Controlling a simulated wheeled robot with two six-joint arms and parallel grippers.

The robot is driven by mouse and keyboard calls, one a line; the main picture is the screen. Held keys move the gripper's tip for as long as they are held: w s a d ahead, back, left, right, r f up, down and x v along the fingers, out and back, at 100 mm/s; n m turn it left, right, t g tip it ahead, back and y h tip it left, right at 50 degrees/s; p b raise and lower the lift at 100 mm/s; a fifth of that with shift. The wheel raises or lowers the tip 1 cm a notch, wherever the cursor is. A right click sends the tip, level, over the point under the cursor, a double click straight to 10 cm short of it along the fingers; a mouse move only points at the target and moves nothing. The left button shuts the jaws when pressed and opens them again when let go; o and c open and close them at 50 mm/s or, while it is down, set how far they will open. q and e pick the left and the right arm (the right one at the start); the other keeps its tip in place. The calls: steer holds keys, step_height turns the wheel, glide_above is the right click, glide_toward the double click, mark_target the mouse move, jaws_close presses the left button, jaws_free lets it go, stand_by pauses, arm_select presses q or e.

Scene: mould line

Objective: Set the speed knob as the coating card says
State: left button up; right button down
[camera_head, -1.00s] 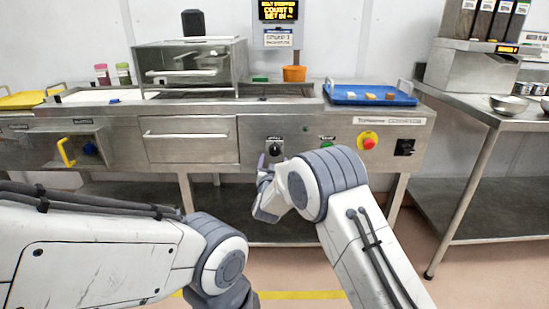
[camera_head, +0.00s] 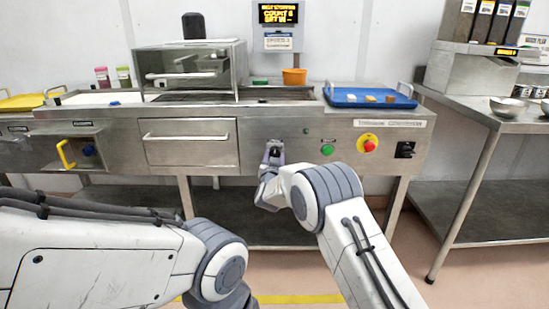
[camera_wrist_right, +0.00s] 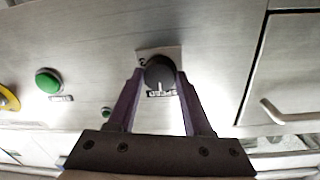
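The speed knob (camera_wrist_right: 160,74) is black and round with a pale pointer line, on the steel front panel; a label lies beside it in the right wrist view. In the head view the knob (camera_head: 275,152) is partly hidden by my right gripper (camera_head: 272,160). The purple fingers of my right gripper (camera_wrist_right: 160,82) stand on either side of the knob, apart, with hardly any gap visible; contact is not clear. The card (camera_head: 278,41) hangs under the lit display (camera_head: 278,13); its print is too small to read surely. My left gripper is out of view.
Right of the knob are a green button (camera_head: 327,149), a red stop button (camera_head: 369,145) on yellow and a black switch (camera_head: 404,149). A drawer handle (camera_head: 186,137) lies to the left. A blue tray (camera_head: 345,101) and orange cup (camera_head: 294,76) stand above.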

steer(key=shift+m, duration=0.3)
steer(key=m+b, duration=0.5)
steer(key=m, duration=0.1)
steer(key=m+b, duration=0.6)
steer(key=m+y+b, duration=0.1)
steer(key=m+b, duration=0.5)
steer(key=m, duration=0.1)
steer(key=shift+d+f+g, duration=0.2)
steer(key=shift+f+g, duration=0.05)
steer(key=shift+g, duration=0.05)
steer(key=shift+r+m+b, duration=0.15)
steer(key=shift+m+b, duration=1.4)
steer(key=shift+m, duration=0.15)
steer(key=shift+c, duration=1.6)
jaws_free()
steer(key=shift+r+y, duration=0.1)
steer(key=shift+y, duration=0.2)
